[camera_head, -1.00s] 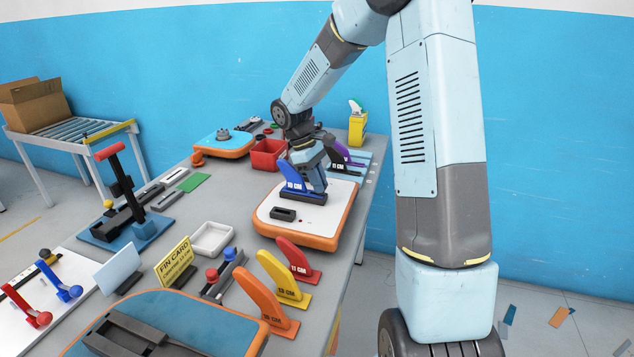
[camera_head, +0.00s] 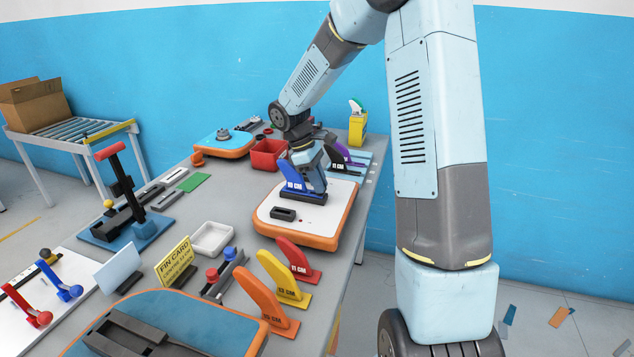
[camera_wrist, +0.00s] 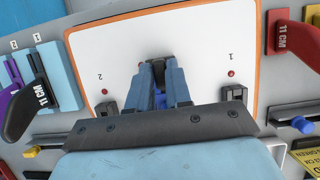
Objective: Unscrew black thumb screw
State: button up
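A white board (camera_head: 330,212) with an orange rim lies on the grey table; it also fills the upper wrist view (camera_wrist: 200,45). On it a blue fin marked 10 CM (camera_head: 292,179) stands in a dark fin box (camera_head: 300,199). My gripper (camera_head: 317,188) is down at this fin box, just right of the fin. In the wrist view my gripper's fingers (camera_wrist: 160,72) are close together around a strip of blue, with something dark at the tips. I cannot make out a separate black thumb screw; the fingers may hide it. Whether they grip anything does not show.
A second, empty fin box (camera_head: 283,214) sits nearer on the board. Red (camera_head: 298,260), yellow (camera_head: 280,276) and orange (camera_head: 264,302) fins stand in front. A red bin (camera_head: 267,154) and a yellow spray bottle (camera_head: 357,122) are behind. A white tray (camera_head: 211,239) stands left.

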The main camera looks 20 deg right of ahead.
jog(key=o, duration=0.4)
jog(key=v, duration=1.3)
jog(key=s+r+m+t, duration=0.2)
jog(key=s+r+m, duration=0.1)
jog(key=s+r, duration=0.4)
jog(key=s+d+m+t+y, duration=0.1)
jog(key=s+m+t, duration=0.1)
jog(key=s, duration=0.6)
jog(key=s+d+m+t+y, duration=0.1)
jog(key=s+m+t, duration=0.1)
jog(key=s, duration=0.6)
jog(key=s+d+r+m+t+y, duration=0.1)
jog(key=s+m+t, duration=0.1)
jog(key=s, duration=0.6)
jog(key=shift+s+d+m+y, duration=0.3)
jog(key=shift+d+m, duration=0.1)
jog(key=shift+m, duration=0.5)
